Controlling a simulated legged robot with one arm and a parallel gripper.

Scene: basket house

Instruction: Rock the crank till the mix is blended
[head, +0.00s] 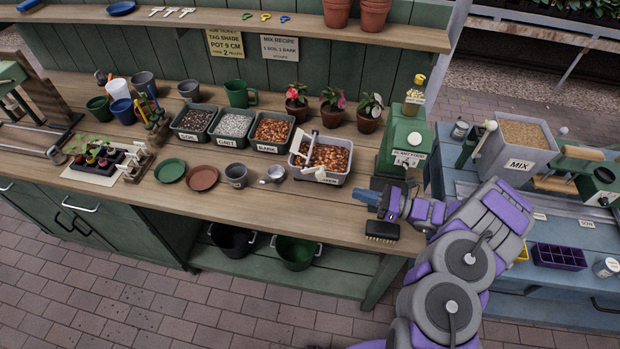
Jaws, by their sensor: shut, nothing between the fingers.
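A pale grey tub (330,179) with a label on its front stands on the wooden bench and holds a brown and orange, chunky mix (333,155). A thin metal crank (312,147) rises over the tub's left part, with pale pieces near it. Its lower end is too small to make out. My gripper (362,196) is shut and empty, to the right of and nearer than the tub, over the bench's front right. It is apart from the tub and the crank.
A black brush (382,231) lies just below my gripper at the bench edge. A green device (405,145) stands behind it. A metal scoop (273,174) and dark cup (236,176) are left of the tub. Soil, grit and bark bins (234,142) stand behind.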

